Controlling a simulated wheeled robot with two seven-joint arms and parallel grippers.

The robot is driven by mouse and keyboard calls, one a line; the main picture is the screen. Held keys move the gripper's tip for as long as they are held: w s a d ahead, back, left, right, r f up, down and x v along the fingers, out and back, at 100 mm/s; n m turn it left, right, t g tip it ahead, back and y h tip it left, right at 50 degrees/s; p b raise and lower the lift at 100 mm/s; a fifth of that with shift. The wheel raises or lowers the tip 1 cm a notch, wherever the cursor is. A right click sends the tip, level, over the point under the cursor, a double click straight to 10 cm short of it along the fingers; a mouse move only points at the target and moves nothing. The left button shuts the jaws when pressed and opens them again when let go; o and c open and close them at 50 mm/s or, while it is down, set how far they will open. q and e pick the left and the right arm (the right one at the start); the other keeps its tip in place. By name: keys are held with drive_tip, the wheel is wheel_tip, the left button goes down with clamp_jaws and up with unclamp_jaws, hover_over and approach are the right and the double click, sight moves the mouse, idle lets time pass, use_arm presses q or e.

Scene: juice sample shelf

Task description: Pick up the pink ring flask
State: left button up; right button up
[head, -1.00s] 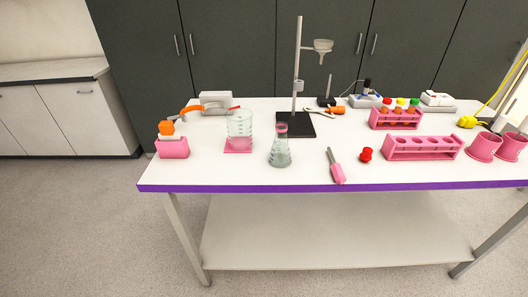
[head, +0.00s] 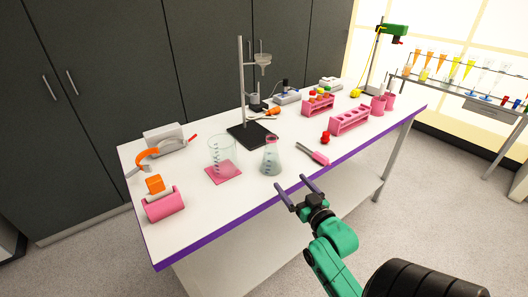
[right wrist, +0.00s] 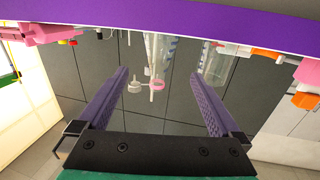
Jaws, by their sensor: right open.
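The pink ring flask (head: 271,160) is a clear conical flask with a pink ring at its neck. It stands upright on the white table, near the front edge. My right gripper (head: 295,185) is open and empty, just outside the purple front edge, to the lower right of the flask and apart from it. In the right wrist view, which looks upside down, the flask (right wrist: 160,48) shows beyond and between the open fingers (right wrist: 165,73). My left gripper is out of view.
A beaker (head: 221,155) on a pink mat (head: 222,174) stands left of the flask, and a stand with a black base (head: 251,136) is behind it. A pink-handled tool (head: 314,154), a red stopper (head: 325,138) and a pink rack (head: 349,121) are to the right.

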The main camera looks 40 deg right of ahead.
sight(275, 160)
drive_tip(key=w, duration=0.2)
drive_tip(key=w+d+r+p, duration=0.1)
drive_tip(key=w, duration=0.4)
drive_tip(key=shift+w+d+r+p, duration=0.1)
drive_tip(key=shift+d+r+p, duration=0.1)
drive_tip(key=shift+r+p, duration=0.2)
drive_tip(key=x, duration=0.4)
drive_tip(key=p+x, duration=0.1)
drive_tip(key=x, duration=0.1)
drive_tip(key=shift+w+d+f, duration=0.2)
drive_tip(key=shift+w+f, duration=0.1)
drive_tip(key=shift+f, duration=0.1)
drive_tip(key=shift+w+f, duration=0.15)
drive_tip(key=shift+w, duration=0.3)
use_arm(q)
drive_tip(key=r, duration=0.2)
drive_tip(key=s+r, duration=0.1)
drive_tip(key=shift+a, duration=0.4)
use_arm(e)
clamp_jaws()
